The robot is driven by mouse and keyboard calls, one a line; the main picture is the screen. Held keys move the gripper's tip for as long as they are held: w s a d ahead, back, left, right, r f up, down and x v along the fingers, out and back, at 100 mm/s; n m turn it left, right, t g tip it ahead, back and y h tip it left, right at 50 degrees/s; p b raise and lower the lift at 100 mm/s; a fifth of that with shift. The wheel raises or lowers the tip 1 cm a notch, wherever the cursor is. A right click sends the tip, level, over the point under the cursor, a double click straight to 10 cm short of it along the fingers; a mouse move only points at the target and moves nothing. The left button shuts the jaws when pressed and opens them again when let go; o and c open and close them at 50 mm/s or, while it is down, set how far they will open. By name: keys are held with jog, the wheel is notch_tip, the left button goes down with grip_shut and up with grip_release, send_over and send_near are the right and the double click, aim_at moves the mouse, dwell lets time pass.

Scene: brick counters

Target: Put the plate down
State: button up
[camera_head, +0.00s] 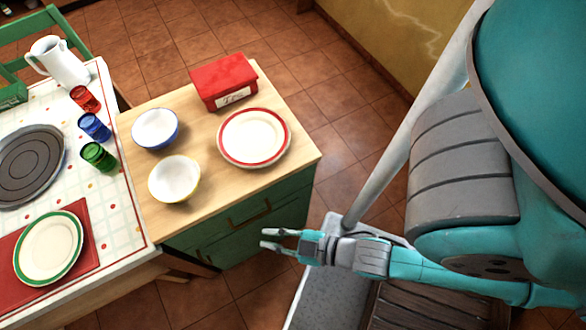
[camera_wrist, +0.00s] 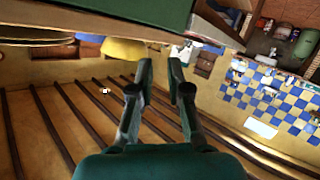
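A white plate with a red rim (camera_head: 254,138) lies flat on the wooden top of the green cabinet. A white plate with a green rim (camera_head: 48,248) lies on the red placemat (camera_head: 88,264) on the dotted tablecloth at the left. My gripper (camera_head: 264,240) is open and empty, in front of the cabinet's drawers and below its top, apart from both plates. In the wrist view my gripper's two fingers (camera_wrist: 160,72) stand apart with nothing between them.
The cabinet top (camera_head: 220,195) also holds a red box (camera_head: 223,80), a blue-rimmed bowl (camera_head: 155,128) and a yellow-rimmed bowl (camera_head: 175,179). On the table are a white jug (camera_head: 58,62), red, blue and green glasses, and a dark round tray (camera_head: 30,165).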

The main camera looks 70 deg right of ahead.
jog(key=s+d+r+m+h, duration=0.1)
jog(key=s+d+r+m, duration=0.1)
jog(key=s+r+m, duration=0.3)
notch_tip(320, 180, up, 2)
jog(key=s, duration=0.3)
jog(key=shift+d+t+h, duration=0.3)
jog(key=shift+d+h, duration=0.05)
jog(key=shift+h, duration=0.05)
